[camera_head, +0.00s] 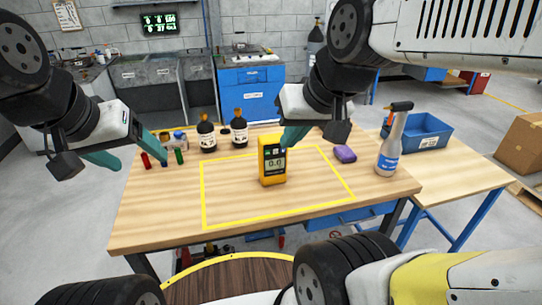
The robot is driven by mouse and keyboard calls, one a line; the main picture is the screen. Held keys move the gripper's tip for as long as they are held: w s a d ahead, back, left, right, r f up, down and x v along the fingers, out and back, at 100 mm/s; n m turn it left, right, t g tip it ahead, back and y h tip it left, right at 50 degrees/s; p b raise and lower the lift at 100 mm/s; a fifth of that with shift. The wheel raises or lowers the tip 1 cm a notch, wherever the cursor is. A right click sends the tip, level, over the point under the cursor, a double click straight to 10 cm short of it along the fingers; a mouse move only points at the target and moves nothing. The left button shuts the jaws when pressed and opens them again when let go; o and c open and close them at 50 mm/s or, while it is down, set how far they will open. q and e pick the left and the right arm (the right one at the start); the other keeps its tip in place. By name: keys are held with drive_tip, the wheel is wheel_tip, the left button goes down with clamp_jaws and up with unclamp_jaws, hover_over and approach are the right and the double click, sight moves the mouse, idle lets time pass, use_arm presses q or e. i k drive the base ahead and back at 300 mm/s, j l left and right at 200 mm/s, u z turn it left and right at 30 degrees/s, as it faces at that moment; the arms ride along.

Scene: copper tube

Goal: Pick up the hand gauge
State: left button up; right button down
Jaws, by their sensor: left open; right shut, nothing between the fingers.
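The hand gauge (272,174) is a yellow and black meter with a small grey display. It stands upright on the wooden table (150,220), inside a yellow outline. My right gripper (287,146) is shut and empty, its teal fingertips overlapping the gauge's upper right edge in the picture; I cannot tell whether they touch it. My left gripper (139,160) is open and empty, its two teal fingers spread above the table's left end, well left of the gauge.
Two dark bottles (207,137) stand behind the outline, with small coloured vials (179,156) to their left. A purple block (345,153) and a spray bottle (389,150) are on the right. A blue bin (424,134) sits on the side table. The outlined area around the gauge is clear.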

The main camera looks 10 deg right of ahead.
sight(272, 168)
drive_tip(key=z, duration=1.2)
drive_tip(key=k+j+z, duration=0.25)
drive_tip(key=j, duration=0.2)
drive_tip(key=k+j+z, duration=0.2)
drive_tip(key=j, duration=0.2)
